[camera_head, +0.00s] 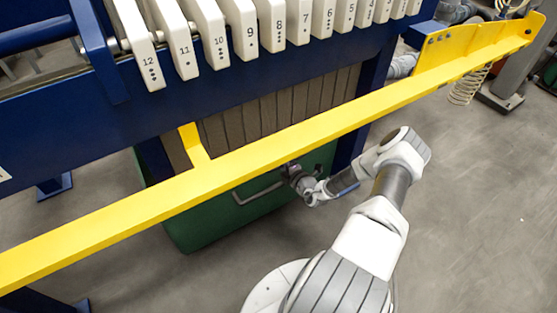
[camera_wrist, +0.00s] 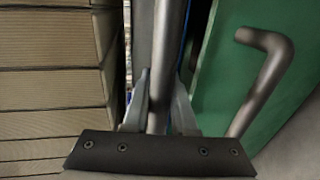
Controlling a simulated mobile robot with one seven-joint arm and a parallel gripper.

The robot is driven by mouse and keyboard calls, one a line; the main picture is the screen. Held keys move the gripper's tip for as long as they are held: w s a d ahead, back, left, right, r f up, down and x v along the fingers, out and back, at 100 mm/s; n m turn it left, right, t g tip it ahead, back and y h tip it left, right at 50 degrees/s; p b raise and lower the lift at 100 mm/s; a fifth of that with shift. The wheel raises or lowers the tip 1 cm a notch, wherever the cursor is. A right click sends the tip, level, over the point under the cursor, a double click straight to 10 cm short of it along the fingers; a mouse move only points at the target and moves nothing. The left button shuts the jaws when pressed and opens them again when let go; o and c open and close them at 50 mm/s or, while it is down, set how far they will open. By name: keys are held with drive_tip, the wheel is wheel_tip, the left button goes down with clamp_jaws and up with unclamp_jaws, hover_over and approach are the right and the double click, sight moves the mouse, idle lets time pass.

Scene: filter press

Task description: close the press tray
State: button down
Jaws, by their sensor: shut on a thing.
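The green press tray (camera_head: 200,222), a large bin-like body, sits low under the plate pack, with a grey bar handle (camera_head: 258,193) on its front. My gripper (camera_head: 291,172) is at the tray's front, near the right end of that handle. In the wrist view, my gripper (camera_wrist: 160,105) has its two fingers on either side of a grey round rod (camera_wrist: 167,40) and is shut on it. The green panel (camera_wrist: 215,75) and a bent grey handle (camera_wrist: 268,75) show to the right of the rod. Whether rod and handle are one piece cannot be told.
A long yellow bar (camera_head: 270,150) crosses in front of the press, above my gripper. White numbered plates (camera_head: 241,30) hang over the blue frame (camera_head: 120,125). Tan slats (camera_wrist: 50,85) show left in the wrist view. The grey floor (camera_head: 470,220) at right is clear.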

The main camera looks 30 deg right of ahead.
drive_tip(key=shift+d, duration=0.4)
drive_tip(key=c, duration=0.8)
unclamp_jaws()
drive_tip(key=shift+o, duration=0.3)
drive_tip(key=shift+a, duration=0.1)
drive_tip(key=p+v, duration=0.5)
drive_tip(key=v, duration=1.2)
drive_tip(key=shift+s, duration=0.25)
